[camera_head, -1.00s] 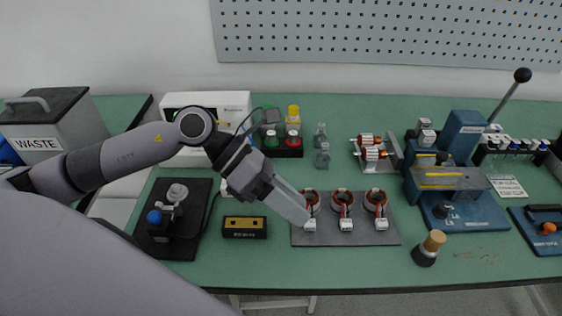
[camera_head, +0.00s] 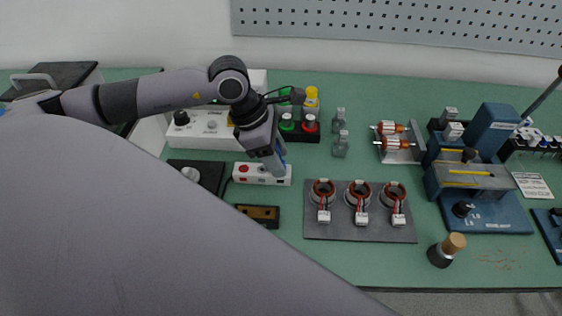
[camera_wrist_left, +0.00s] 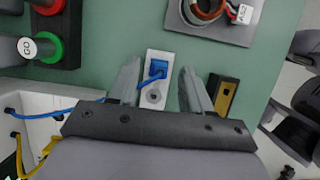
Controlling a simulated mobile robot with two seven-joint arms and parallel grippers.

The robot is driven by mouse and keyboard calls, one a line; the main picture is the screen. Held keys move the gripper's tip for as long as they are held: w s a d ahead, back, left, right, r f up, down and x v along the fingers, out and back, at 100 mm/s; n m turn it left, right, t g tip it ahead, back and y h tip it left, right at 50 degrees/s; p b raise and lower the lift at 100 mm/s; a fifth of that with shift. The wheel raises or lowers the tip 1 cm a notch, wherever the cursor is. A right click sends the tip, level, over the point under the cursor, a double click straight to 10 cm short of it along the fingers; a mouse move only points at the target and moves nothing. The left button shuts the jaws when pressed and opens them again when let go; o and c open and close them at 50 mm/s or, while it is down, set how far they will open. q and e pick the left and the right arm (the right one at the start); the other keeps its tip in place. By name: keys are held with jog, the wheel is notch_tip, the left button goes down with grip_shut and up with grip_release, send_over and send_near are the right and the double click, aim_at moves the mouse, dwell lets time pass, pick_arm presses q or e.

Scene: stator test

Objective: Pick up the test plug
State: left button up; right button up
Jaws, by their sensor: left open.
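The blue test plug (camera_wrist_left: 157,68) sits on a narrow white block (camera_wrist_left: 153,103) in the left wrist view, with a blue cable (camera_wrist_left: 45,115) running off to the left. The white block also shows in the head view (camera_head: 250,173), where my gripper hides most of the plug. My left gripper (camera_head: 277,170) points down over the right end of the block. In the left wrist view its open fingers (camera_wrist_left: 158,70) stand on either side of the plug, with gaps and nothing held. Whether the fingertips are level with the plug, I cannot tell. My right gripper is not in view.
A dark mat with three stators (camera_head: 325,228) lies to the right of the block. A black and tan block (camera_head: 262,214) lies in front. A button box with green and red buttons (camera_head: 310,124) stands behind, and a white instrument (camera_head: 205,128) behind left.

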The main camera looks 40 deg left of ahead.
pick_arm(q)
jog(key=shift+d+f, duration=0.1)
jog(key=shift+f, duration=0.2)
grip_shut()
jog(key=shift+w+r, duration=0.1)
jog(key=shift+r, duration=0.05)
notch_tip(320, 180, up, 20)
dwell(0.4)
dwell(0.4)
jog(key=w+a+p, duration=0.2)
jog(key=w+a, duration=0.4)
jog(key=a, duration=0.7)
jog(key=shift+w+a, duration=0.15)
jog(key=shift+a, duration=0.15)
